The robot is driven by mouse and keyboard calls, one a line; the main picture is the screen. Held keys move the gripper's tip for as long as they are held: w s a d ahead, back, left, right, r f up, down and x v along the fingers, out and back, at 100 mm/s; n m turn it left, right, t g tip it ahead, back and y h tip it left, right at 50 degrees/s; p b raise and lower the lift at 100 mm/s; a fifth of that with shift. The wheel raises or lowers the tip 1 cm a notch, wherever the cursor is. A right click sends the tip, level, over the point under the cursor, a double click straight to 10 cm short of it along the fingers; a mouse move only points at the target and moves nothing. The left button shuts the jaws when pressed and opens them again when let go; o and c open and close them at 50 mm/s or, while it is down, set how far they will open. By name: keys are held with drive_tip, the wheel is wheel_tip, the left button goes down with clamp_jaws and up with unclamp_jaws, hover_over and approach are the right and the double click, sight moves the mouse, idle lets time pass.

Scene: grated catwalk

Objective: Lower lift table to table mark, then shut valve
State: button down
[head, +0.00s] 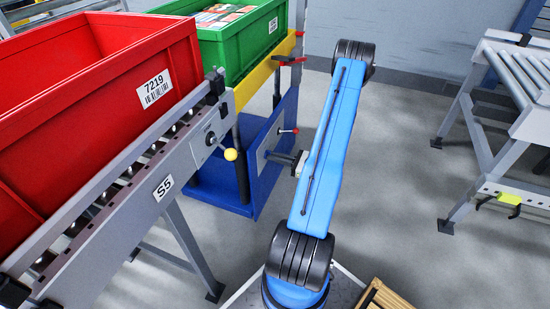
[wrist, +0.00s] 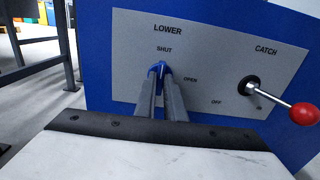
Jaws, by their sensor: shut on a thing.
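The lift table has a yellow deck edge (head: 258,80) and a blue base (head: 222,165). A green crate (head: 245,45) of packed goods stands on it. A red pointer (head: 290,61) shows by the deck's far corner at the grey post; whether it meets a mark is too small to tell. In the wrist view a grey panel (wrist: 212,95) carries the LOWER valve and a CATCH lever. My gripper (wrist: 162,80) is shut on the blue valve handle (wrist: 158,68), which shows just under SHUT, left of OPEN. The fingers hide most of the handle. In the head view my arm partly hides my gripper (head: 300,163).
The red-knobbed catch lever (wrist: 303,114) juts out right of my fingers. A roller conveyor marked S5 (head: 130,190) carries a red crate (head: 95,100) at left. Another roller stand (head: 505,110) is at right. A wooden pallet (head: 385,298) lies near my base. Open floor lies right of my arm.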

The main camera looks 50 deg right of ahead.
drive_tip(key=c, duration=1.8)
unclamp_jaws()
drive_tip(key=shift+c, duration=0.2)
drive_tip(key=v, duration=1.7)
drive_tip(key=shift+s, duration=0.25)
drive_tip(key=shift+d+f, duration=0.1)
drive_tip(key=shift+d, duration=0.1)
